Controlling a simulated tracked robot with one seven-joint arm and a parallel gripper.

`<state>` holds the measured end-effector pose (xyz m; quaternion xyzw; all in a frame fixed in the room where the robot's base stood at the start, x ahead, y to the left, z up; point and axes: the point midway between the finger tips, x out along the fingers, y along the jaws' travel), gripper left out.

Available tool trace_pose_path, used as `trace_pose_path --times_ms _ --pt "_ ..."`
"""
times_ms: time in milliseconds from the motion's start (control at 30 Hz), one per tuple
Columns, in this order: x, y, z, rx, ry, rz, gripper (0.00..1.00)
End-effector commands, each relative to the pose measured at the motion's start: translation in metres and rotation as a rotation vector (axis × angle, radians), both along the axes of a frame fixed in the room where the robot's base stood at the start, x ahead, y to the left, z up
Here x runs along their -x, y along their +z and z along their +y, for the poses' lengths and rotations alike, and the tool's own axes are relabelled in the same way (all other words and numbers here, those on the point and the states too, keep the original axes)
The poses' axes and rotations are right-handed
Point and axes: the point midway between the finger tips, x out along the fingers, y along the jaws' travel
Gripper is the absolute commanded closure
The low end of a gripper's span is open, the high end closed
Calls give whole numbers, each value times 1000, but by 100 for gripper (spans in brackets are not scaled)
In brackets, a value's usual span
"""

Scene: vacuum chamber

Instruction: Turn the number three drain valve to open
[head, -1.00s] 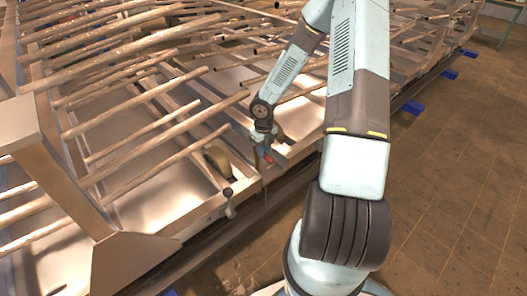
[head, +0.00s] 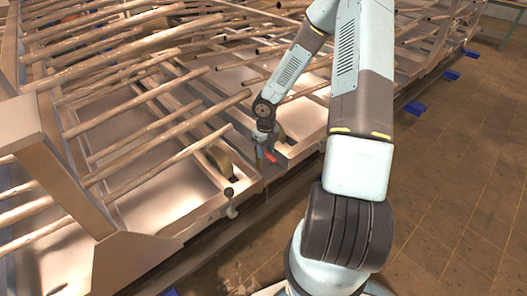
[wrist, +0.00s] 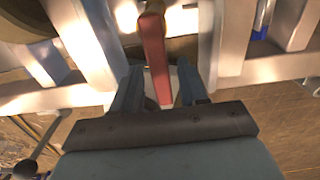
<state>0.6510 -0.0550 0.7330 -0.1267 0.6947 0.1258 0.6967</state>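A red valve handle (wrist: 155,58) stands in the wrist view, pointing down between the two fingers of my gripper (wrist: 160,84). The fingers are apart, one on each side of the handle, with what looks like a narrow gap on both sides. In the head view my gripper (head: 264,152) is low at the near edge of the metal frame, with the red handle (head: 272,158) showing beside it. I see no number on the valve. Its body is mostly hidden.
A grey lever with a ball knob (head: 230,194) stands left of my gripper at the frame's edge; a ball-ended lever also shows in the wrist view (wrist: 28,168). Pipes and ribs of the large metal frame (head: 150,205) crowd the left. The brown floor (head: 455,190) at right is clear.

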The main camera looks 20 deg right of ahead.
Motion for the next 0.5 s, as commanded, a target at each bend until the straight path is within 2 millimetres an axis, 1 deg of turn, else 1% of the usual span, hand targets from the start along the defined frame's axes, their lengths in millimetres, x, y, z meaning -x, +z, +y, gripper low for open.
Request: trace_pose_path --times_ms 333,433,500 --pt "1 1 0 0 -1 2 51" --pt "1 8 0 -1 -3 1 51" --pt "1 17 0 0 -2 0 51"
